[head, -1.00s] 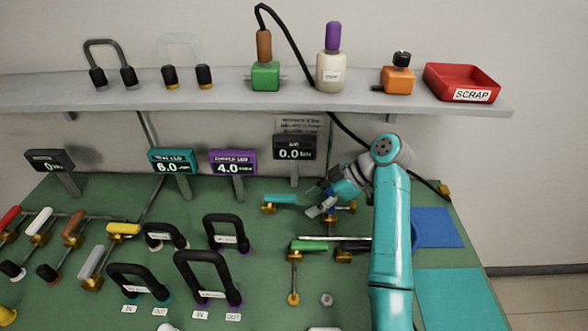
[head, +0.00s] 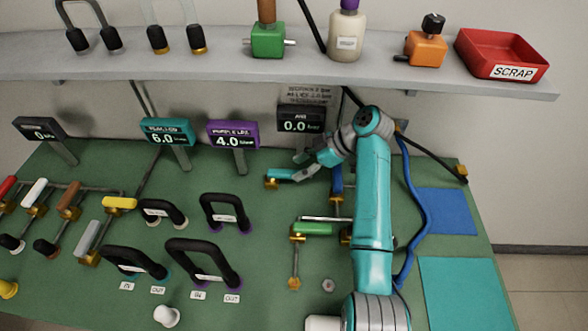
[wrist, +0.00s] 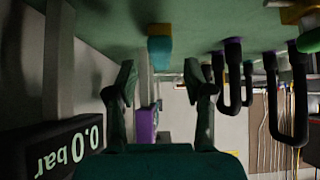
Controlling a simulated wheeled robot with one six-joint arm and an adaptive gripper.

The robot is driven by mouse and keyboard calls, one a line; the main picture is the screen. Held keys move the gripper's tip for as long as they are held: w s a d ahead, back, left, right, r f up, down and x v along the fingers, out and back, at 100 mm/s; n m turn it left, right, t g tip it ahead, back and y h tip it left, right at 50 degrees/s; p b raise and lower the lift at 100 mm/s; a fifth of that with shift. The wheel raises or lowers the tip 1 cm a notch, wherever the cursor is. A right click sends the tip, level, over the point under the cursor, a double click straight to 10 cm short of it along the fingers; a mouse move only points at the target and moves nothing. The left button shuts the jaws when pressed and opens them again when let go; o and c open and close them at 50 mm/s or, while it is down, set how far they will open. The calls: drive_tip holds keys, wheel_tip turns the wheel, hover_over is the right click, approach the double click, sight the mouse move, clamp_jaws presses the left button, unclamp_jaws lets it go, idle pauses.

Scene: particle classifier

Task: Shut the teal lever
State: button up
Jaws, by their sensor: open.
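The teal lever (head: 281,174) sits on a brass valve at the back of the green bench, its handle lying sideways in the head view. In the wrist view its teal end (wrist: 159,50) shows below a yellow part, between and beyond my fingers. My gripper (head: 303,170) is at the right end of the lever, close to it; whether it touches cannot be told. In the wrist view my gripper (wrist: 160,80) has its two dark fingers spread, with nothing between them.
The black "0.0 bar" display (head: 301,121) stands just behind my gripper and is close in the wrist view. A blue lever (head: 337,180) is to the right, a green lever (head: 313,229) in front. Black U-shaped hoses (head: 226,211) stand to the left.

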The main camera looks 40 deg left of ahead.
sight(284, 176)
drive_tip(key=shift+x, duration=1.45)
clamp_jaws()
